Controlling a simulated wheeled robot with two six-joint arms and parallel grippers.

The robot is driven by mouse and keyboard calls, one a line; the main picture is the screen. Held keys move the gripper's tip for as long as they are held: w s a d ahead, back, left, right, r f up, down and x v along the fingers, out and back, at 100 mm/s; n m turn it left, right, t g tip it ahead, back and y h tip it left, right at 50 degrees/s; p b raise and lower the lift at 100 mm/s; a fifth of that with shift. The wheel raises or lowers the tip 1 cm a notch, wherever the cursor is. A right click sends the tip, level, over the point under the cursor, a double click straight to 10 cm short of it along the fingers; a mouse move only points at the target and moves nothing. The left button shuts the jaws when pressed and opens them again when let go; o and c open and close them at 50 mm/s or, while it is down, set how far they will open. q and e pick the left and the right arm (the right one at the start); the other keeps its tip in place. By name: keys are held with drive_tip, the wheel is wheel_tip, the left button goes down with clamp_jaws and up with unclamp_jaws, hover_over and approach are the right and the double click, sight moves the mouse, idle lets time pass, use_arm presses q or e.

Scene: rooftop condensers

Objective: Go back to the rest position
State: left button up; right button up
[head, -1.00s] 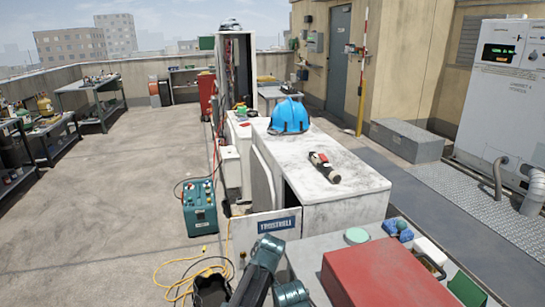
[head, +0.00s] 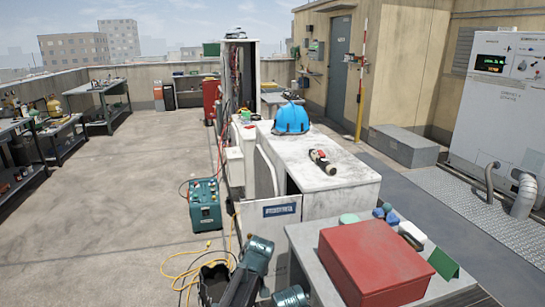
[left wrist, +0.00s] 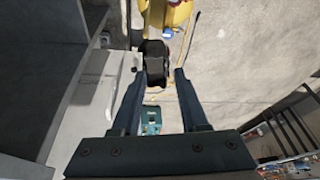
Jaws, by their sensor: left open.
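My left gripper (left wrist: 160,74) shows in the left wrist view with its two dark fingers apart. A black object (left wrist: 155,58) appears between and beyond the fingertips; I cannot tell how far off it is, and no grip on it shows. In the head view, dark links of my arm come in at the bottom, left of the centre. No gripper fingers can be made out there. My right gripper is in neither view.
A grey bench with a red box (head: 372,262) stands close at front right. The left floor is open.

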use_arm(q)
drive_tip(key=s+a+f+m+g+h, duration=0.1)
drive_tip(key=s+a+m, duration=0.2)
drive_tip(key=s+a, duration=0.35)
drive_tip(key=s+a+m+g+h, duration=0.1)
drive_tip(key=s+a+m, duration=0.15)
drive_tip(key=s, duration=0.75)
drive_tip(key=s+d+r+m+g+y+p, duration=0.1)
drive_tip(key=s+d+r+m+p, duration=0.3)
drive_tip(key=d+r+p, duration=0.5)
drive_tip(key=s+d, duration=0.1)
drive_tip(key=s, duration=0.1)
drive_tip(key=shift+s+d+r+p, duration=0.25)
drive_tip(key=shift+s+r+p, duration=0.05)
drive_tip(key=shift+r, duration=0.05)
